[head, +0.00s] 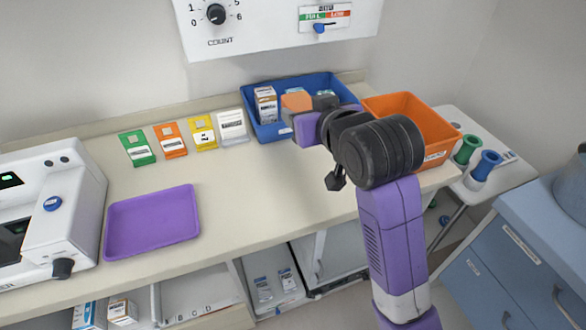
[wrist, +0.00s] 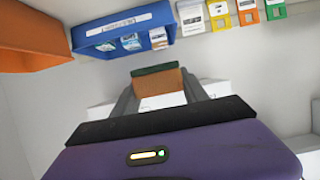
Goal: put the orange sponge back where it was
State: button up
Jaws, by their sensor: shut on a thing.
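The orange sponge (head: 297,102) is held in front of the blue bin in the head view. In the wrist view the sponge (wrist: 160,83) shows an orange face and a dark green layer along its upper edge. My gripper (wrist: 158,93) is shut on it, with a grey finger on either side. In the head view my gripper (head: 310,108) overlaps the blue bin (head: 267,130). I cannot tell the sponge's exact height over the counter. The sponge's former place is not marked in these frames.
The blue bin holds small boxes (head: 266,104). An orange bin (head: 408,113) stands to its right, partly behind my arm. Several coloured cards (head: 170,140) line the back left. A purple tray (head: 152,222) lies empty beside a white machine (head: 50,205). The middle counter is clear.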

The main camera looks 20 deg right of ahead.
aim_at(302, 187)
notch_tip(302, 187, down, 20)
jog(key=shift+w+b, duration=0.15)
jog(key=shift+b, duration=0.45)
jog(key=o, duration=1.2)
jog(key=shift+f, duration=0.1)
jog(key=shift+r, duration=0.2)
jog(key=v, duration=1.2)
